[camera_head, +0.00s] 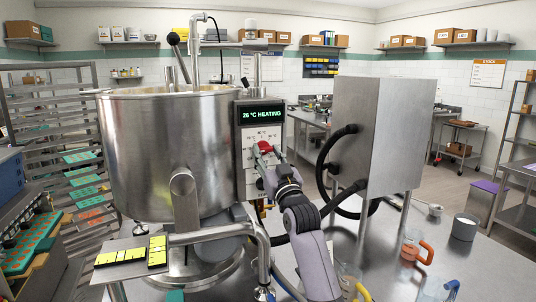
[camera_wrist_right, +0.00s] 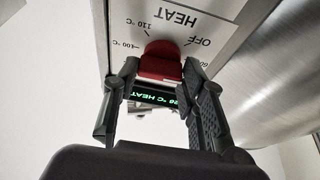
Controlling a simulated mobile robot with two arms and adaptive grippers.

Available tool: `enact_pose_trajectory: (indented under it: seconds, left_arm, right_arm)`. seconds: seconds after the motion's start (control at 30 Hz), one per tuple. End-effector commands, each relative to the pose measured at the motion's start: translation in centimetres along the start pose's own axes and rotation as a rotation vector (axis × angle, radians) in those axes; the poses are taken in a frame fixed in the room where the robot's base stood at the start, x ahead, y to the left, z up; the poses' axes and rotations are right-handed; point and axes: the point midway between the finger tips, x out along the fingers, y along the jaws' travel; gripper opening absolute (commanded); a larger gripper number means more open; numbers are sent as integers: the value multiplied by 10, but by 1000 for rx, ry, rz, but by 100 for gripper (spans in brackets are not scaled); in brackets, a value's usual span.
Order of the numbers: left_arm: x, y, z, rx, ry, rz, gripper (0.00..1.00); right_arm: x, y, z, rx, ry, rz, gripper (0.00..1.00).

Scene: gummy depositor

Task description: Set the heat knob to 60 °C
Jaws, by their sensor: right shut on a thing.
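The heat knob (camera_head: 265,147) is red and sits on the control panel of the large steel kettle (camera_head: 165,150). I cannot tell exactly where the knob points. My left gripper is not in view.
A steel cabinet (camera_head: 383,130) with black hoses stands right of my right arm. A cup with an orange handle (camera_head: 417,247) and a grey pot (camera_head: 464,227) stand on the table.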

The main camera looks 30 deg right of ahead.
Motion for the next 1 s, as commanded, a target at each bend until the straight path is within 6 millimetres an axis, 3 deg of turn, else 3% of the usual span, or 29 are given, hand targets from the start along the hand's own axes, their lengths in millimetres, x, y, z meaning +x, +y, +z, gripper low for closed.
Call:
enact_pose_trajectory:
  seconds: [0.57,0.6,0.87,1.0]
  left_arm:
    - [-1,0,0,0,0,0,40]
    - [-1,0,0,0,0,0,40]
    - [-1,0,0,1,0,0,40]
    - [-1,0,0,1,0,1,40]
  right_arm:
    - [0,0,0,30,-1,12,10]
    - [0,0,0,30,-1,12,41]
    - [0,0,0,29,0,12,58]
    - [0,0,0,29,0,12,58]
